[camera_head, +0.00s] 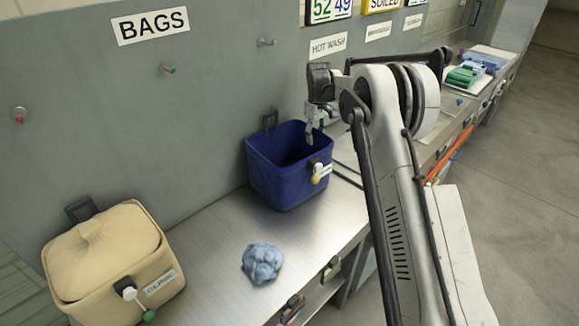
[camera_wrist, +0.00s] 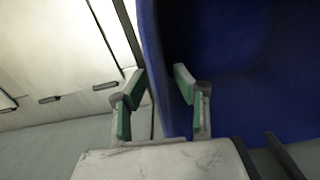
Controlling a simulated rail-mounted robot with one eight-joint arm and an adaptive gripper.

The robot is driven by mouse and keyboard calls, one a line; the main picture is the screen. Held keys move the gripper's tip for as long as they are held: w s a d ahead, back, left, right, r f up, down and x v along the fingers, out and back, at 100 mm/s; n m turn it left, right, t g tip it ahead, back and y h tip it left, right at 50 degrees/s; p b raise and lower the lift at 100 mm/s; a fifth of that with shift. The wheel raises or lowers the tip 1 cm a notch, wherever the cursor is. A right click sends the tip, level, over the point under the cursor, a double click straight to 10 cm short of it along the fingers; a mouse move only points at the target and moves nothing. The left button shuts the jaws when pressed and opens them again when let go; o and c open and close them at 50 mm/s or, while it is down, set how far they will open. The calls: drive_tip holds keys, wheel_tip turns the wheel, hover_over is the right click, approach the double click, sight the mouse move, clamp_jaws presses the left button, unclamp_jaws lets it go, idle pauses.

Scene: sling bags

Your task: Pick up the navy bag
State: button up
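The navy bag (camera_head: 280,182) is an open-topped, box-shaped bag standing upright on the steel bench. It has a dark loop at the back and a white and yellow toggle on its front. My gripper (camera_head: 312,136) is at the right side of its opening. In the wrist view, my gripper (camera_wrist: 157,92) is open, with two green-padded fingers apart. The navy bag (camera_wrist: 235,60) fills the right side there. The right finger lies over the blue, the left finger outside it, with the bag's edge between them. Whether either finger touches the bag is unclear.
A tan lidded bag (camera_head: 105,255) stands at the left of the bench, with a crumpled blue cloth (camera_head: 262,262) between the bags. A grey wall panel (camera_head: 215,90) with pegs rises behind. Bare bench (camera_head: 215,235) lies left of the navy bag.

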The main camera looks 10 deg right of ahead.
clamp_jaws()
drive_tip(key=shift+r, duration=0.1)
idle(0.6)
